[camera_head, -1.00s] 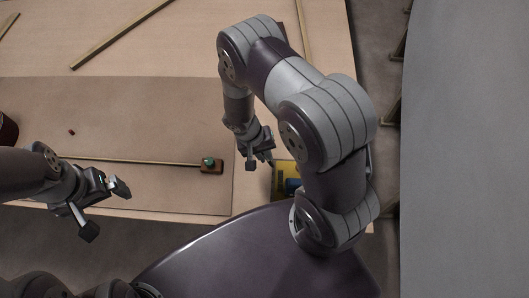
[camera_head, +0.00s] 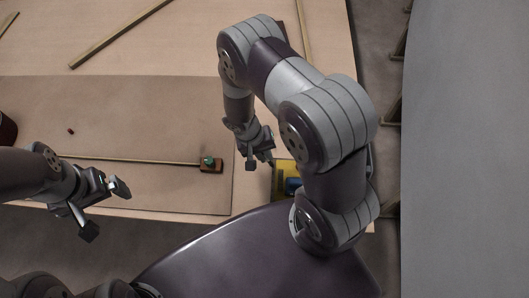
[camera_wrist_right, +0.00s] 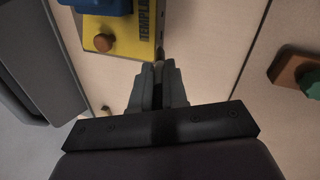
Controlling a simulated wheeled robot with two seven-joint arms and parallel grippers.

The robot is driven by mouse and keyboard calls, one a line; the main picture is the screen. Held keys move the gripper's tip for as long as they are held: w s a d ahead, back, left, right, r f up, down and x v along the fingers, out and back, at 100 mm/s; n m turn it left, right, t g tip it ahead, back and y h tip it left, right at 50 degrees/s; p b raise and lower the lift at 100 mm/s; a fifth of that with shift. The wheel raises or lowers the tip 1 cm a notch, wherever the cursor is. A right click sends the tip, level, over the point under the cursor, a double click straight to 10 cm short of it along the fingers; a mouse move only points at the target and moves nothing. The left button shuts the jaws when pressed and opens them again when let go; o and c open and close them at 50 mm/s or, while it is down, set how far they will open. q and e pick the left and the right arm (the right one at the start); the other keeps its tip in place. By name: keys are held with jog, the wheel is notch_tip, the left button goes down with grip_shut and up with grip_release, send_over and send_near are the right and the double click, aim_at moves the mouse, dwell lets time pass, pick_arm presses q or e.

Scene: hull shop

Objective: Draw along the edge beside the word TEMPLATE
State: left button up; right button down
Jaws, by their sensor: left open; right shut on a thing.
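The yellow template (camera_head: 279,178) lies at the near right of the table, partly hidden by my right arm. In the right wrist view the yellow template (camera_wrist_right: 124,42) bears the dark word TEMPLATE along its right edge. My right gripper (camera_head: 262,153) is shut on a thin, pen-like thing (camera_wrist_right: 159,56), mostly hidden between the fingers. In the wrist view its tip is beside the template's lower right corner, close to the word's end; I cannot tell whether it touches. My left gripper (camera_head: 104,208) is open and empty over the table's near edge.
A brown knob (camera_wrist_right: 104,42) and a blue block (camera_wrist_right: 98,5) sit on the template. A wooden block with a green knob (camera_head: 210,164) joins a long strip (camera_head: 140,160) on the brown sheet (camera_head: 150,110). Bare tabletop lies right of the template's lettered edge.

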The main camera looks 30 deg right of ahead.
dwell(0.4)
jog(key=shift+s, duration=0.1)
jog(key=shift+s+a+b, duration=0.4)
jog(key=shift+s+a, duration=0.45)
jog(key=shift+s, duration=0.5)
jog(key=shift+s+a+b, duration=0.4)
jog(key=shift+s+a, duration=0.45)
jog(key=shift+s, duration=0.55)
jog(key=shift+s+a+b, duration=0.4)
jog(key=shift+s+a, duration=0.45)
jog(key=shift+s, duration=0.5)
notch_tip(320, 180, up, 13)
jog(key=p, duration=1)
jog(key=shift+p, duration=0.3)
